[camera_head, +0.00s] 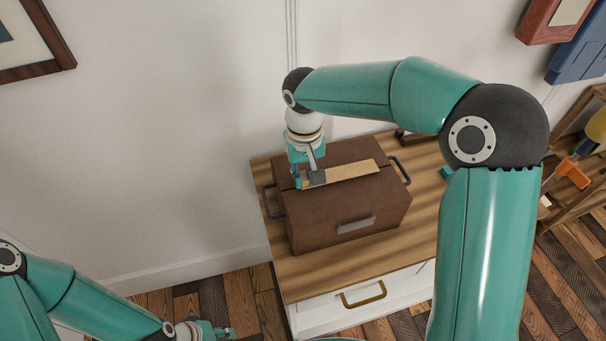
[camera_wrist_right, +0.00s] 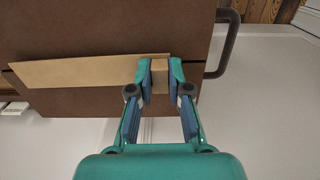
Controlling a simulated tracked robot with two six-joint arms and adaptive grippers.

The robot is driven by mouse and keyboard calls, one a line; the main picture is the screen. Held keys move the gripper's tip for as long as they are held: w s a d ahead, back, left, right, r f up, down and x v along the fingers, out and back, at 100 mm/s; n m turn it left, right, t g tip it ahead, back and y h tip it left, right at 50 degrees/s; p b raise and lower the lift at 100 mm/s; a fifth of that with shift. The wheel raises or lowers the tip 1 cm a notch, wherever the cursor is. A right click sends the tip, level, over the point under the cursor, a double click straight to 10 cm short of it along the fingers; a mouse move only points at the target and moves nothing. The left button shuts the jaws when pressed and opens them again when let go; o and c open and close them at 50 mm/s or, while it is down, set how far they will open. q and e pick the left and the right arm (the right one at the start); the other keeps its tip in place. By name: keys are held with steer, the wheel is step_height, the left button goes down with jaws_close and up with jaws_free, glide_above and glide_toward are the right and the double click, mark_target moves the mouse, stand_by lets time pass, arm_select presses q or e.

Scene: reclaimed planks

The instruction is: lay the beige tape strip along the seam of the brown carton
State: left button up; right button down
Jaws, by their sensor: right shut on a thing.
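The brown carton (camera_head: 350,205) sits on the wooden top of a cabinet, with a dark handle at each end and a grey one on its front. The beige tape strip (camera_head: 345,172) lies over the carton's top, and its left end is at my right gripper (camera_head: 309,180). In the right wrist view my right gripper (camera_wrist_right: 160,75) is shut on the strip (camera_wrist_right: 90,71) near one end. The carton's dark seam (camera_wrist_right: 12,75) shows beside the strip, which looks slightly angled to it. My left gripper (camera_head: 215,331) is low at the bottom left, away from the carton; its fingers are too small to read.
The cabinet top (camera_head: 300,268) has bare wood in front of the carton. A wooden shelf (camera_head: 575,205) with an orange and yellow tool stands at the right. The wall is close behind.

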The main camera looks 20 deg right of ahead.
steer(key=shift+f+b, duration=0.3)
steer(key=shift+f, duration=0.15)
steer(key=c, duration=1)
jaws_free()
steer(key=shift+r, duration=0.1)
